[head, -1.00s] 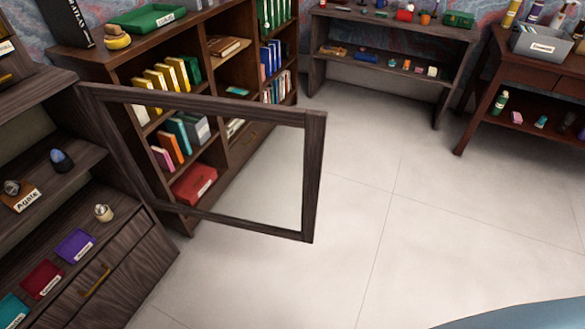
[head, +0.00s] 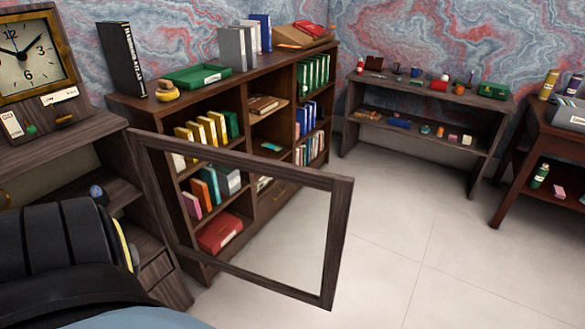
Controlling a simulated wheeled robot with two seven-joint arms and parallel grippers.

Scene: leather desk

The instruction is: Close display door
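The display door (head: 336,240) is a dark wood frame around a clear pane. It stands swung wide open from the display cabinet (head: 172,285) on the left, and the bookcase shows through it. The cabinet's shelves are partly hidden behind my dark arm (head: 60,250), which comes in at the lower left. A dark blue egg-shaped item (head: 97,192) sits on a cabinet shelf. Neither gripper can be seen in the head view.
A bookcase (head: 120,103) with books and a green tray (head: 197,76) stands behind the door. A low shelf (head: 430,92) and a reddish wooden desk (head: 545,130) stand along the back and right. The pale tiled floor (head: 400,270) right of the door is clear.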

